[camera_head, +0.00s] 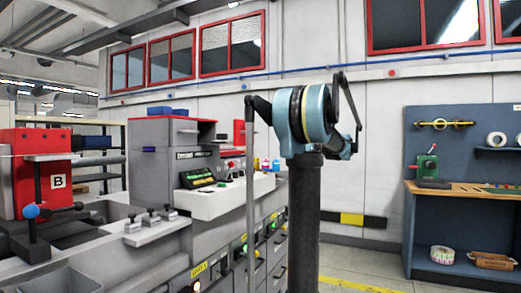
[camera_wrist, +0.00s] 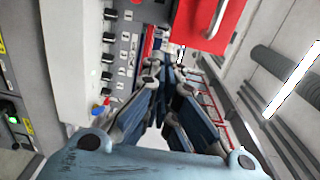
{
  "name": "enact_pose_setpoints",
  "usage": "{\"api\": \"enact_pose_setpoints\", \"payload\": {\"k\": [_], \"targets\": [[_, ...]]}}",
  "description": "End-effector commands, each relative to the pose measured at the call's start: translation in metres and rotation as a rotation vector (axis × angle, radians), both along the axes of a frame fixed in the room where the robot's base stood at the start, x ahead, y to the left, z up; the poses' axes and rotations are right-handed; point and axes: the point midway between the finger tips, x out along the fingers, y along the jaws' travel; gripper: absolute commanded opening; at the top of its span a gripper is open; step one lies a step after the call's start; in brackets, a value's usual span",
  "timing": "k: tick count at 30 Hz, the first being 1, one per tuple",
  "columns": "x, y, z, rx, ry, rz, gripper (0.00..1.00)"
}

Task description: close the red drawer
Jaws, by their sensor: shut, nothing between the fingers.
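In the wrist view a red drawer front (camera_wrist: 213,22) with a pale bar handle shows at the top, cut off by the picture edge. How far it stands out cannot be told. My gripper (camera_wrist: 170,72) points away from the camera, its blue-grey fingers together and empty. It appears below and left of the red front in that picture, with no clear contact. In the head view my arm stands in the centre and the gripper's fingers cannot be made out. A small red part (camera_head: 240,131) shows just left of the arm there, partly hidden.
A grey machine with a light control panel (camera_head: 228,197) and lit buttons stands left of my arm. A red block marked B (camera_head: 58,182) is at the far left. A blue workbench (camera_head: 462,188) stands at the right. Floor (camera_head: 365,265) shows free between arm and bench.

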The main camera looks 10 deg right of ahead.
Motion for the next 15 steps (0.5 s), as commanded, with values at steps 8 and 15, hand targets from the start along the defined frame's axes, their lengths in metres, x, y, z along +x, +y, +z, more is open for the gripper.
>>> {"api": "enact_pose_setpoints", "payload": {"k": [8, 15], "targets": [[0.012, -0.009, 0.012, 0.035, -0.024, -0.011, 0.00], [0.032, 0.021, 0.011, 0.033, -0.024, -0.009, 0.00]]}}
